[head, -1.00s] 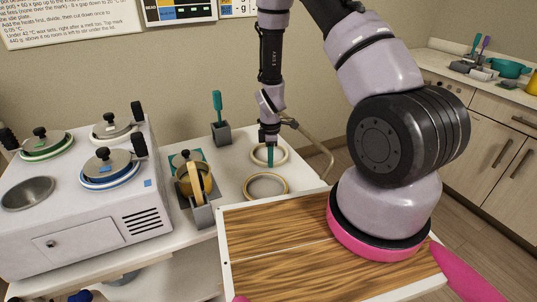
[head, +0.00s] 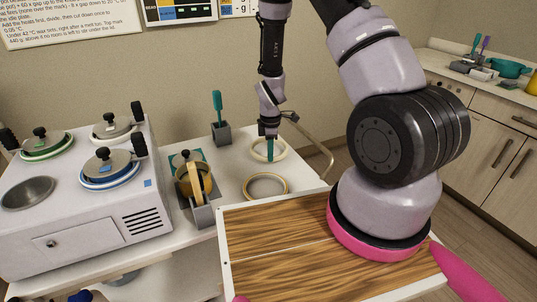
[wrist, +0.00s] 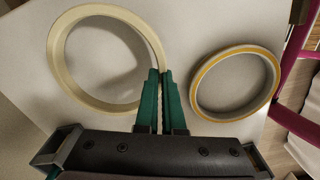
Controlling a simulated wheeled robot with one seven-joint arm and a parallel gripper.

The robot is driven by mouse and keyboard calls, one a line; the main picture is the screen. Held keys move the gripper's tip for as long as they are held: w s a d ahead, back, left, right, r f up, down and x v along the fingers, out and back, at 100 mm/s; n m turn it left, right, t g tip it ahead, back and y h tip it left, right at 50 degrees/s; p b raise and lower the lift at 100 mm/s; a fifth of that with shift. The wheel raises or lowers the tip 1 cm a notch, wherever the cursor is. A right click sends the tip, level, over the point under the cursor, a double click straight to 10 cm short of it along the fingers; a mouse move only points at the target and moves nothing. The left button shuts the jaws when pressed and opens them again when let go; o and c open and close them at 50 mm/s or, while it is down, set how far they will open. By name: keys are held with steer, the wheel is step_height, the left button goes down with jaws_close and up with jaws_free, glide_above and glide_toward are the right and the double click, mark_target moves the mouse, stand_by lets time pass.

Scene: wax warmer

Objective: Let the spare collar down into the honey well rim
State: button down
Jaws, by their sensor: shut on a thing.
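My gripper (head: 269,157) points down over the white table, with its teal fingers shut on the wall of a plain cream ring (head: 252,150). In the wrist view the fingers (wrist: 160,76) pinch the right side of this cream ring (wrist: 53,55), which looks slightly raised. A second ring with a gold band (head: 246,188) lies on the table nearer the camera; it shows right of the fingers in the wrist view (wrist: 196,92). I cannot tell for sure which is the spare collar. The warmer (head: 100,225) has an uncovered grey well (head: 28,193); no honey label is readable.
Lidded wells with green, white and blue rims fill the rest of the warmer. A wood-topped board (head: 290,250) lies in front.

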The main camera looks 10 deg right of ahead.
steer(key=shift+r, duration=1.8)
